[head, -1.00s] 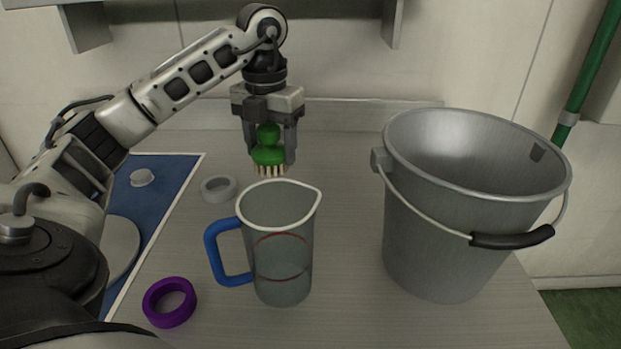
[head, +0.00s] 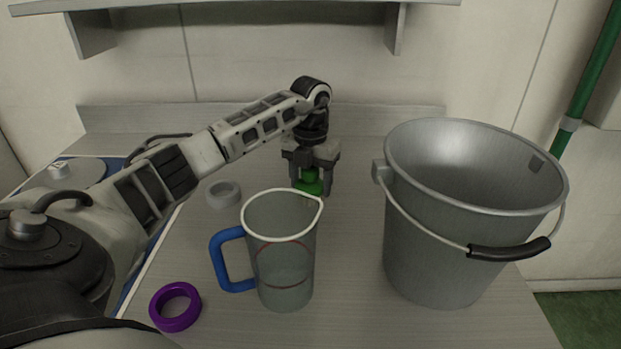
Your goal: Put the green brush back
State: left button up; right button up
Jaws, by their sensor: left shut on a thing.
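The green brush (head: 309,187) is between the fingers of my left gripper (head: 312,184), behind the measuring jug. The gripper points down and is shut on the brush's green handle. The jug's rim hides the brush's lower part and bristles, so I cannot tell whether it touches the counter. My right gripper is not in view.
A clear measuring jug (head: 284,262) with a blue handle stands just in front of the brush. A large metal bucket (head: 440,240) stands at the right. A grey ring (head: 223,194) and a purple ring (head: 175,307) lie at the left. A shelf (head: 250,8) hangs above.

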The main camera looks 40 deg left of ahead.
pick_arm(q)
jog(key=shift+f, duration=0.1)
jog(key=o, duration=0.9)
notch_tip(320, 180, up, 12)
jog(key=shift+r, duration=0.2)
dwell(0.4)
